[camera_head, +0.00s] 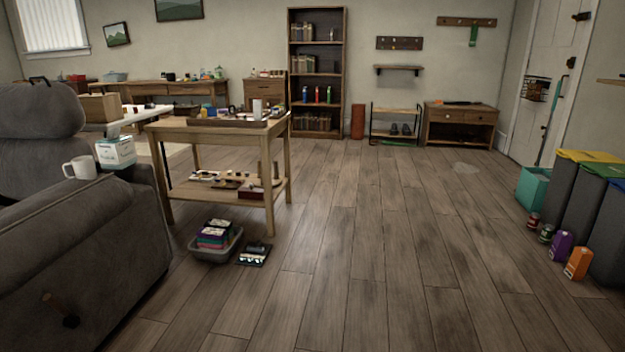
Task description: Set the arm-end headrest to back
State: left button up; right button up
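A grey upholstered sofa or chair (85,250) fills the left edge in the head view. A rounded grey headrest (40,110) stands up at its upper left, above the backrest, and is cut off by the picture's left edge. A small black piece (38,80) sits on the headrest's top edge. The headrest's exact tilt is hard to tell. A short lever with a dark end (62,310) sticks out from the sofa's outer side. Neither of my grippers is in view.
A white mug (80,168) and a tissue box (115,152) stand by the armrest. A wooden two-level table (222,130) stands beyond, with a grey bin (215,252) in front. Bins (590,200) line the right. The middle floor (360,250) is clear.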

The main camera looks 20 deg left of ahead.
aim_at(46, 108)
jog(key=i+j+u, duration=0.15)
jog(key=i+u, duration=0.25)
jog(key=i+j+u, duration=0.1)
jog(key=i+u, duration=0.65)
jog(key=k+l, duration=0.05)
jog(key=k, duration=0.05)
